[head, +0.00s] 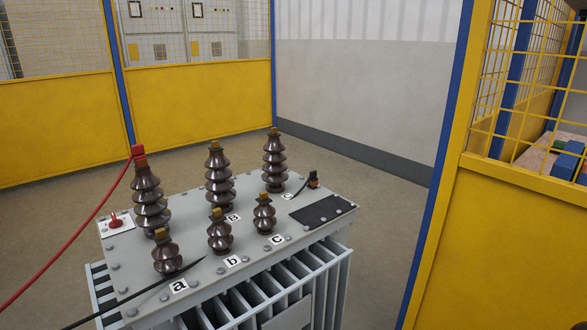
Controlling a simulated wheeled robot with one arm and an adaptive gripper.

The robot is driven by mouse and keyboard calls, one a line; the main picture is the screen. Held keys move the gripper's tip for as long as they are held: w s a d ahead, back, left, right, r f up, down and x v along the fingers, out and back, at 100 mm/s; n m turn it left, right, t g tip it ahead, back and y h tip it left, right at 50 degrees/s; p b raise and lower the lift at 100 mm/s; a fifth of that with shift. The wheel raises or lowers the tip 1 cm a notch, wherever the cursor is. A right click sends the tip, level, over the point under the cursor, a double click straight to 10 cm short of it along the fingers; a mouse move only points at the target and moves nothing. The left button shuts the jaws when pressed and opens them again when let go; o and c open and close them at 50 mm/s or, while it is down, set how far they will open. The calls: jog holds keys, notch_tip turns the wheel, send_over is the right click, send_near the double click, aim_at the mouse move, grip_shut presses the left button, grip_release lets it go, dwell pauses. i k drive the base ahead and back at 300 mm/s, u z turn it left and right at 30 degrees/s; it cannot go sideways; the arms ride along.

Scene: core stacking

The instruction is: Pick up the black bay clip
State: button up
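A small black clip (313,180) with an orange-brown part sits at the back right of the transformer's grey top (252,262), just behind a dark rectangular plate (322,210). A short black lead curves down from it to the left, near the label "C". Another stretch of black cable (130,293) runs from the lower left edge to the front of the small bushing at "a". I cannot tell whether the two stretches join. My gripper is not in view.
Brown ribbed bushings, three tall (218,178) and three small (220,235), stand left of the clip. A red clip (138,152) with a red cable (75,240) is at the left tall bushing. Yellow fence panels (200,105) stand behind and at right. Floor behind is clear.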

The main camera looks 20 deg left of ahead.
aim_at(313, 174)
jog(key=u, duration=0.7)
jog(key=i, duration=0.9)
jog(key=u, duration=1)
